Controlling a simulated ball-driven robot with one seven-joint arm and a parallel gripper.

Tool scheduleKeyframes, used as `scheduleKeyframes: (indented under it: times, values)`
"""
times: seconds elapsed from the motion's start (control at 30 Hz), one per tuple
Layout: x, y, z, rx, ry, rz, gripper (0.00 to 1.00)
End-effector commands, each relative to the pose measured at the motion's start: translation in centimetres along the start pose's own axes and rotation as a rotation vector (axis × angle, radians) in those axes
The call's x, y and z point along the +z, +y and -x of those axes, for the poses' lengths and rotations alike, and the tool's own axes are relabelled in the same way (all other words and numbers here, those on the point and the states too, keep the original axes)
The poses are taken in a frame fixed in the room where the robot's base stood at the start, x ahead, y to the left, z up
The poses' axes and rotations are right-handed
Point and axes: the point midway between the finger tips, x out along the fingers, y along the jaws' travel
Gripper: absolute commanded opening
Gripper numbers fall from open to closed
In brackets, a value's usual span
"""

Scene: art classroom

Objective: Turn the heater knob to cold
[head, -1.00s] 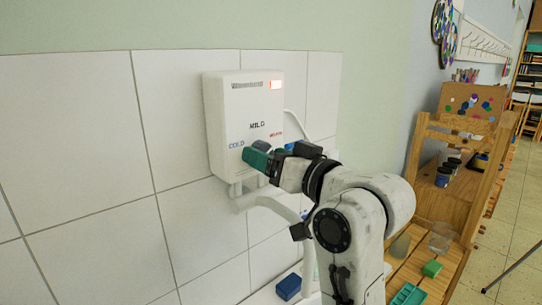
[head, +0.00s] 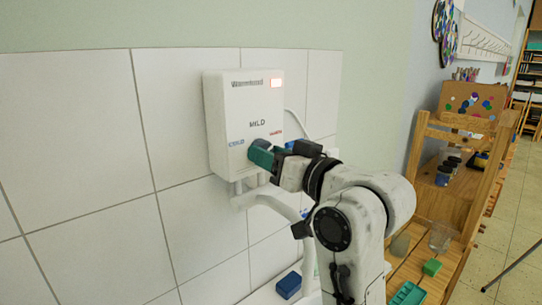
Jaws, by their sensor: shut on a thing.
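The white heater box (head: 225,105) hangs on the tiled wall. Its front carries a lit red display at the upper right, MILD at the middle, a blue label that reads as COLD at the left and a red label at the right. The dark grey-blue knob (head: 257,145) sits low on the front, below MILD. My gripper (head: 262,154), with green fingers, is shut on the knob and covers part of it. The knob's pointer direction cannot be made out.
White pipes (head: 262,193) run below the heater. A blue block (head: 288,285) lies low beneath it. A wooden shelf unit (head: 432,160) with jars and a green block (head: 432,267) stands at the right. The wall left of the heater is clear.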

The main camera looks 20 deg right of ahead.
Motion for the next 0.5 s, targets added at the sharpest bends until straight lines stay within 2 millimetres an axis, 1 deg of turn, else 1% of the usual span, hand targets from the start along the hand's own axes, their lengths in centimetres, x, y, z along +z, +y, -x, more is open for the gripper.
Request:
scheduleKeyframes:
  times: [0.27, 0.5]
  values:
    - [0.02, 0.14, 0.02, 0.002, 0.0, 0.155, 0.14]
    - [0.05, 0.23, 0.03, 0.003, 0.0, 0.375, 0.14]
